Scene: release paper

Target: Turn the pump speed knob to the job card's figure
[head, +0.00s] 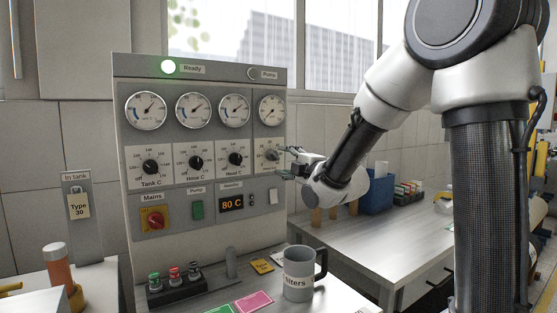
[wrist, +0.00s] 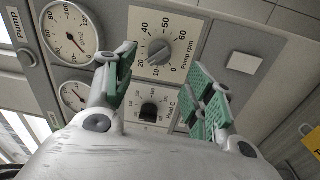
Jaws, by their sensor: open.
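The pump speed knob (wrist: 159,52) is a small grey knob on a cream plate marked "Pump rpm", with a scale from 0 to 60. Its pointer setting is too small to read surely. In the head view the knob (head: 271,155) is at the right end of the knob row. My gripper (wrist: 165,64) is open, with green-padded fingers to either side of the knob and apart from it. In the head view my gripper (head: 288,163) is just right of the knob, before the panel. I cannot make out which card is the job card.
The panel (head: 120,90) also has a row of gauges, three heat knobs, a red mains switch (head: 154,218) and an "80 C" display (head: 231,203). A grey mug (head: 297,278) and coloured cards (head: 254,301) are on the bench below. A "Type 30" tag (head: 78,206) hangs left.

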